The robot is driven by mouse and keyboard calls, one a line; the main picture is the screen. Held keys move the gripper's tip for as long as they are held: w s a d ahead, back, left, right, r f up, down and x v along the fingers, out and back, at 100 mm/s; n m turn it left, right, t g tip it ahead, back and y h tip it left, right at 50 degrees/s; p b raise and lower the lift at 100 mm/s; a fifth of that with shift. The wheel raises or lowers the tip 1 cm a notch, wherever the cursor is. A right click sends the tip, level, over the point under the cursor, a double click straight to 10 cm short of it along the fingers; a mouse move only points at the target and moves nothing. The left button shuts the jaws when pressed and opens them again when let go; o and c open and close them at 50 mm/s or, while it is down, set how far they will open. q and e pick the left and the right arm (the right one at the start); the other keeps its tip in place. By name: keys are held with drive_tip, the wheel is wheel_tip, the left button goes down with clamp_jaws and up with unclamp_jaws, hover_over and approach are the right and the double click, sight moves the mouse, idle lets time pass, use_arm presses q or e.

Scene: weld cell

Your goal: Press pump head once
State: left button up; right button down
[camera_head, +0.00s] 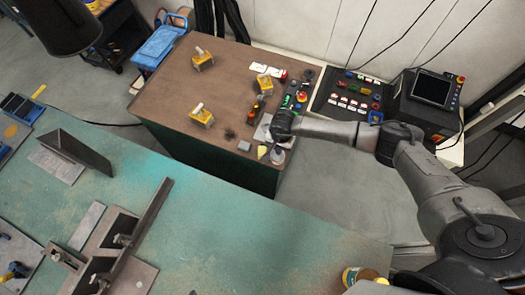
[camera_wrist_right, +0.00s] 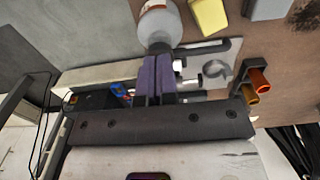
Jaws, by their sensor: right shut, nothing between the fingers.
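A clear rounded bottle (camera_wrist_right: 160,22) with an orange-brown label shows at the top of the right wrist view. A pale bottle (camera_head: 277,156) stands near the brown table's front right corner in the head view. My right gripper (camera_head: 274,136) is over that corner, beside the bottle. Its purple fingers (camera_wrist_right: 156,72) are shut with nothing between them, and their tips are close to the bottle's near end. I cannot tell whether they touch it. I cannot make out the pump head; the fingers may hide it. My left gripper is not in view.
The brown table (camera_head: 170,95) holds several yellow blocks and small tools near the bottle. A yellow piece (camera_wrist_right: 208,16) lies beside the bottle. A control panel (camera_head: 352,95) stands to the right. The green bench (camera_head: 230,235) is in front, its middle clear.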

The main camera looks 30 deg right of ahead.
drive_tip(key=shift+r, duration=0.1)
drive_tip(key=shift+r+p, duration=0.8)
drive_tip(key=shift+r, duration=0.85)
drive_tip(key=shift+r+p, duration=0.25)
drive_tip(key=shift+p, duration=0.15)
wheel_tip(320, 180, up, 3)
drive_tip(key=shift+f+p, duration=0.1)
drive_tip(key=shift+p, duration=0.9)
wheel_tip(320, 180, up, 3)
drive_tip(key=shift+f+p, duration=0.15)
drive_tip(key=shift+p, duration=0.6)
